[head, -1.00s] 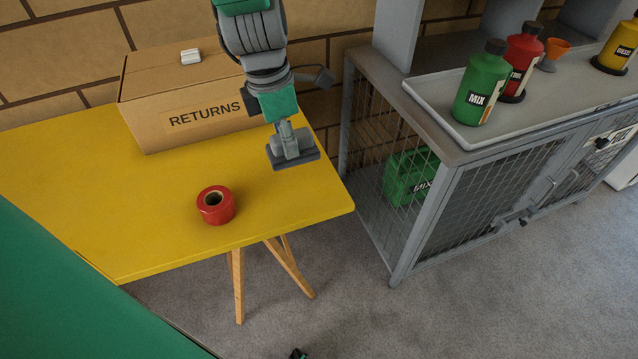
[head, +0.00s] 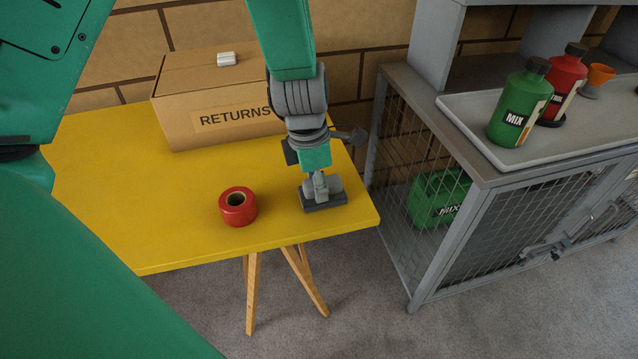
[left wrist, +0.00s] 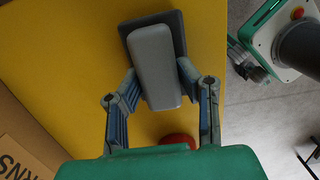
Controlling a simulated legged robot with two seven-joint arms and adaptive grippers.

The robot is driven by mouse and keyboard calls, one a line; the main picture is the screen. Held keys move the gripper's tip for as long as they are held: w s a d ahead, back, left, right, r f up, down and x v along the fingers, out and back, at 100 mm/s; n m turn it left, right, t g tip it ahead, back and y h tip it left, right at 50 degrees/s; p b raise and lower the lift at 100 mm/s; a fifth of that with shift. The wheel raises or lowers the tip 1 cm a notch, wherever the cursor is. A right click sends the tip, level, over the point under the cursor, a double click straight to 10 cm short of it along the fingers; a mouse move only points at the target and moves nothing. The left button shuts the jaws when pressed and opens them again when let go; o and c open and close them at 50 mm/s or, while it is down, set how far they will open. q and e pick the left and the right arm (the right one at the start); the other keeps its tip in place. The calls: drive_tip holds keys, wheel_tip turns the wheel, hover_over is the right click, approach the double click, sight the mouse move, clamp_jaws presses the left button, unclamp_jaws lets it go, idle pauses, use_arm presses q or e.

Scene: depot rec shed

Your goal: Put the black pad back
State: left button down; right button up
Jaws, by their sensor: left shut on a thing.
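The black pad (head: 325,207) is a dark flat block with a grey grip on top. My left gripper (head: 322,184) points down at the right part of the yellow table (head: 150,220) and is shut on the grey grip. In the left wrist view, the fingers (left wrist: 160,82) close on both sides of the grip, and the dark pad (left wrist: 178,28) shows beyond it. The pad is at or just above the tabletop; I cannot tell whether it touches.
A red tape roll (head: 238,207) lies left of the pad. A RETURNS box (head: 215,105) with a small white item (head: 227,59) on top stands behind. Right of a floor gap stands a mesh cabinet (head: 500,225) with a tray of bottles (head: 470,130).

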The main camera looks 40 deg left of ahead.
sight(308, 182)
use_arm(q)
drive_tip(key=c, duration=1.4)
unclamp_jaws()
drive_tip(key=shift+a+f, duration=0.1)
drive_tip(key=shift+o, duration=1.2)
drive_tip(key=shift+a, duration=0.15)
drive_tip(key=shift+a+f, duration=0.1)
drive_tip(key=shift+a, duration=0.05)
use_arm(e)
drive_tip(key=shift+a+r, duration=0.1)
drive_tip(key=shift+a, duration=0.25)
use_arm(q)
drive_tip(key=shift+d, duration=0.2)
use_arm(e)
drive_tip(key=shift+d, duration=0.2)
use_arm(q)
wheel_tip(308, 182, up, 12)
drive_tip(key=s+a+p, duration=0.1)
drive_tip(key=p, duration=0.2)
drive_tip(key=shift+p, duration=0.35)
use_arm(e)
wheel_tip(308, 182, up, 4)
drive_tip(key=shift+f, duration=0.2)
use_arm(q)
drive_tip(key=shift+s, duration=0.1)
